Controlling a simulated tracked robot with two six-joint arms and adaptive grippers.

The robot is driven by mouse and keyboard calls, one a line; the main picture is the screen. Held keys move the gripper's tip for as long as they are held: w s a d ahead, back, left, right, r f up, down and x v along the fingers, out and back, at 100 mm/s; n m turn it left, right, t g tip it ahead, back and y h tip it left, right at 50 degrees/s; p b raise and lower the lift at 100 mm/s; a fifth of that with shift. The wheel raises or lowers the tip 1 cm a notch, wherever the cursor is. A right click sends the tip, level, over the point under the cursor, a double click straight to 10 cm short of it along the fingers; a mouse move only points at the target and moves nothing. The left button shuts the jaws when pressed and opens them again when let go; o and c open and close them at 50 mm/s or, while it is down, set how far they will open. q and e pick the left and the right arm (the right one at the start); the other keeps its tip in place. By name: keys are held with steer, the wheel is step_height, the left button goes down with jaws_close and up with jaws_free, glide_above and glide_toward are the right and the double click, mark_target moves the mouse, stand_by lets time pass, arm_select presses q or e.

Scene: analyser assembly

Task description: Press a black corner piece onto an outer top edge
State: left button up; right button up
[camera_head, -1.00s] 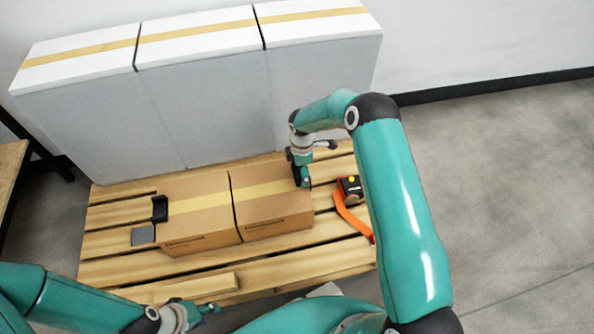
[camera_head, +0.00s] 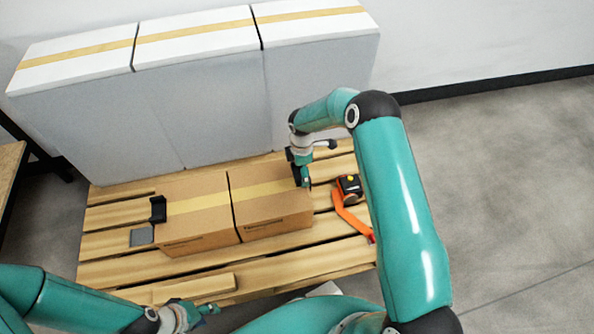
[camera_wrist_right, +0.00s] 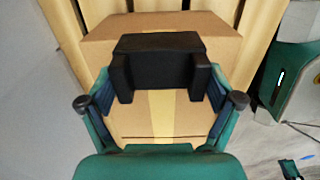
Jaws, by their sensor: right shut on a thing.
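Two cardboard boxes stand side by side on a pallet, the left box (camera_head: 195,225) and the right box (camera_head: 275,218). One black corner piece (camera_head: 158,209) sits at the left box's outer top edge. My right gripper (camera_head: 301,176) is at the right box's outer top edge, shut on another black corner piece. In the right wrist view this corner piece (camera_wrist_right: 160,62) lies between the fingers of my right gripper (camera_wrist_right: 168,101), over the tape at the box (camera_wrist_right: 215,45) edge. Whether it is fully seated is unclear. My left gripper (camera_head: 194,314) is low at the front, away from the boxes; its jaws are unclear.
An orange strap with a black ratchet (camera_head: 349,187) lies right of the boxes on the wooden pallet (camera_head: 300,263). A grey flat piece (camera_head: 142,236) lies at the left box's left side. Tall white-topped cartons (camera_head: 205,105) stand behind. The pallet's front boards are mostly clear.

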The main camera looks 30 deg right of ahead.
steer(key=shift+f, duration=0.25)
steer(key=shift+f+b, duration=1.6)
steer(key=shift+b, duration=0.05)
steer(key=shift+f+b, duration=0.5)
steer(key=shift+f, duration=0.05)
stand_by(0.4)
steer(key=o, duration=0.9)
steer(key=shift+r, duration=0.15)
